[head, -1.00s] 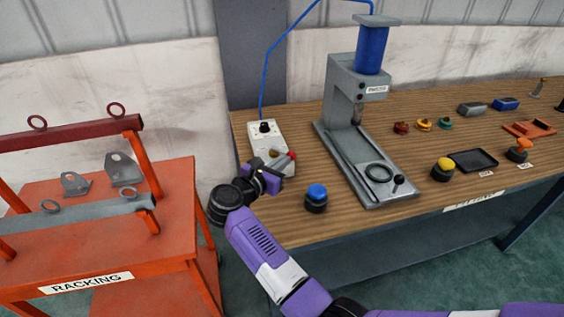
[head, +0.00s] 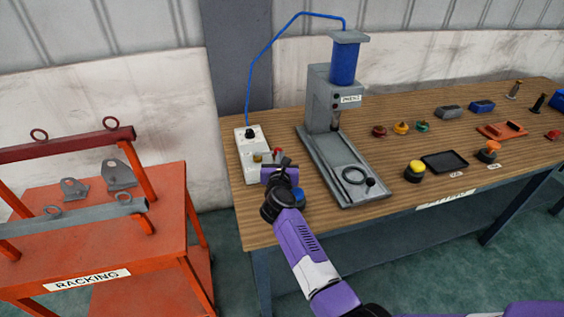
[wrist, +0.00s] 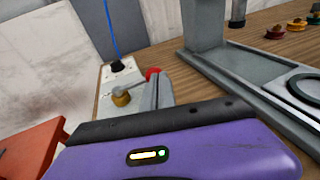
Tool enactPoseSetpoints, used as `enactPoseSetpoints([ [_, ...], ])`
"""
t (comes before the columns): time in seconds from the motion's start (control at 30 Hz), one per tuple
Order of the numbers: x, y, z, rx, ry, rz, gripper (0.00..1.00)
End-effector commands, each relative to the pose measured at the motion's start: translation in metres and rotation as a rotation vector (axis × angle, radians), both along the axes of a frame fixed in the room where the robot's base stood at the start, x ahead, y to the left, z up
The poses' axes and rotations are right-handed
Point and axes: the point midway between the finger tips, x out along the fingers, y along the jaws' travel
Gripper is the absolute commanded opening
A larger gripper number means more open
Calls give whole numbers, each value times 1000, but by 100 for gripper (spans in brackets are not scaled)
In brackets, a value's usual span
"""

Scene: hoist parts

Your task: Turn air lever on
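The air lever (wrist: 133,86) is a short grey handle on a brass valve (wrist: 121,97) with a red knob (wrist: 152,73) at its end. The brass valve (head: 257,157) and red knob (head: 278,150) also show in the head view. The lever sits on a pale panel box (head: 240,146) at the table's left end. My gripper (wrist: 158,88) has its two grey fingers close together, apparently shut and empty, just right of the red knob. In the wrist view the fingers partly overlap the knob; I cannot tell whether they touch.
The grey press (head: 322,108) with its blue cylinder stands right of the panel. A blue hose (head: 262,62) runs from the panel to it. A blue button (head: 299,196) is partly hidden behind my arm. The orange racking (head: 140,215) stands left of the table.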

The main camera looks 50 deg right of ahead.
Motion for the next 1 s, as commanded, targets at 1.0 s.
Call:
enactPoseSetpoints([
  [1.0,9,-27,0,-1,-1,-5,0],
])
